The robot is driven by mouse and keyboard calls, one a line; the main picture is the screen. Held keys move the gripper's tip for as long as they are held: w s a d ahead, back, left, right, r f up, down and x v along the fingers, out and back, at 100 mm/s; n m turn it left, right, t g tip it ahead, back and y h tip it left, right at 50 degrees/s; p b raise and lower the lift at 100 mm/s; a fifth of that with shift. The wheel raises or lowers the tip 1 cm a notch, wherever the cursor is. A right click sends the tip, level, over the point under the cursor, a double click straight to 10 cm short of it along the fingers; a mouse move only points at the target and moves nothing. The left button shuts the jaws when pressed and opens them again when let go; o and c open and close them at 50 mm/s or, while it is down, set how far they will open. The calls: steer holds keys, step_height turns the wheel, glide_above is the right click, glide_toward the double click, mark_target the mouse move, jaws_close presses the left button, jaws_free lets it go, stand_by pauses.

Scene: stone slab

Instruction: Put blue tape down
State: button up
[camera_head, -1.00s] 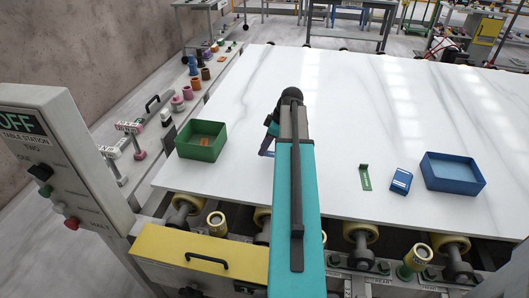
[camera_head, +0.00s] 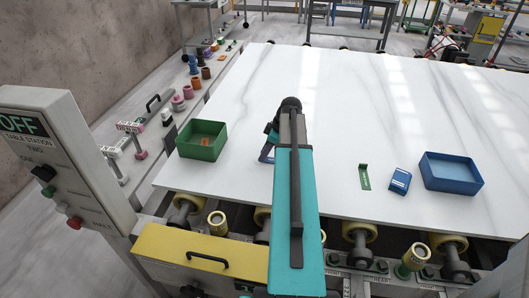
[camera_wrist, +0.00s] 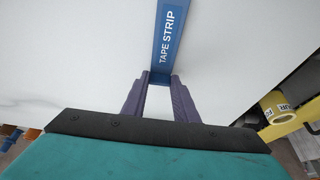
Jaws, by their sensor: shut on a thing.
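The blue tape strip (camera_wrist: 168,35), marked "TAPE STRIP", runs up from between the fingers of my gripper (camera_wrist: 160,78) in the wrist view. My gripper is shut on its near end. White slab surface lies behind the strip; I cannot tell whether the strip touches it. In the head view my arm hides most of the gripper, and only a bit of it shows low over the slab, right of the green tray.
On the white slab (camera_head: 330,110) are a green tray (camera_head: 200,153) with a small orange piece inside, a green strip (camera_head: 364,178), a small blue box (camera_head: 400,181) and a blue tray (camera_head: 452,186). The slab's middle and back are clear. A control post (camera_head: 65,150) stands left.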

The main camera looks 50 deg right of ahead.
steer(key=shift+f, duration=0.2)
steer(key=o, duration=1)
steer(key=shift+r, duration=0.15)
steer(key=b+v, duration=0.3)
steer(key=v, duration=0.9)
steer(key=shift+r, duration=0.15)
stand_by(0.4)
